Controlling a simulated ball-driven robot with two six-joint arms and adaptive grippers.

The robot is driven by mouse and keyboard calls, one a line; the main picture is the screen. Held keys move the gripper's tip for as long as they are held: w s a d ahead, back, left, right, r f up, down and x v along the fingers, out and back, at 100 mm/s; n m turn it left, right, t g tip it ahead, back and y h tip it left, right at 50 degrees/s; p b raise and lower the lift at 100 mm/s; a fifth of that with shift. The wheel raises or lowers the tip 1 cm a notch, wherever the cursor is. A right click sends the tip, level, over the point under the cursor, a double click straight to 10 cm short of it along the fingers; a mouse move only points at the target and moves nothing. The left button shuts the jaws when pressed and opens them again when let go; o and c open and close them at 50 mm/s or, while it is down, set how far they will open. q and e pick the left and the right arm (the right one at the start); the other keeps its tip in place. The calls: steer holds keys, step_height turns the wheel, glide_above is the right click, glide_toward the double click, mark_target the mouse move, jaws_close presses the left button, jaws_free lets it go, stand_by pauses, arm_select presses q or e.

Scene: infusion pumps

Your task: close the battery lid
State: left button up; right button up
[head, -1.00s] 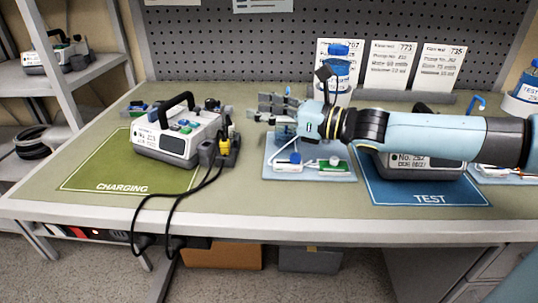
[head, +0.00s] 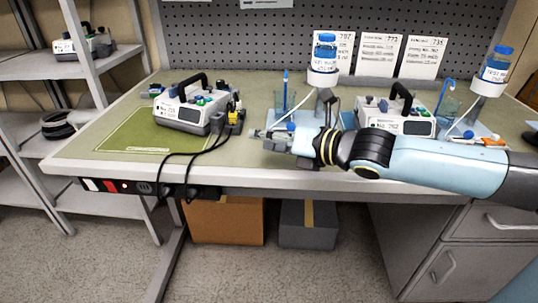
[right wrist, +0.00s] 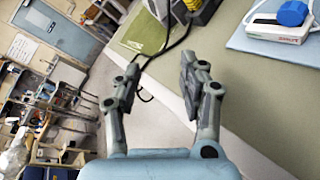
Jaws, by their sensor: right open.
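A white and grey pump (head: 190,108) with a black handle stands on the green charging mat (head: 130,142) at the left of the bench. A second pump (head: 396,118) with a black handle stands at the right, partly behind my right arm. I cannot make out a battery lid on either. My right gripper (head: 270,136) is over the front of the bench between the pumps, pointing left. In the right wrist view my right gripper (right wrist: 161,82) is open, with nothing between its fingers. My left gripper is not in view.
Black cables run from a yellow plug (head: 234,116) beside the left pump to a power strip (head: 130,187) under the bench edge. A light-blue tray (right wrist: 270,42) with a blue-knobbed device lies near my gripper. Bottles stand on poles behind. Boxes sit below.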

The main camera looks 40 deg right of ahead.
steer(key=shift+s+a+f+m+g+h, duration=0.2)
steer(key=shift+s+a+f+m, duration=0.2)
steer(key=shift+m, duration=0.4)
steer(key=shift+s+a+f+m+g+h, duration=0.25)
steer(key=shift+s+a+m, duration=0.1)
steer(key=shift+m, duration=0.45)
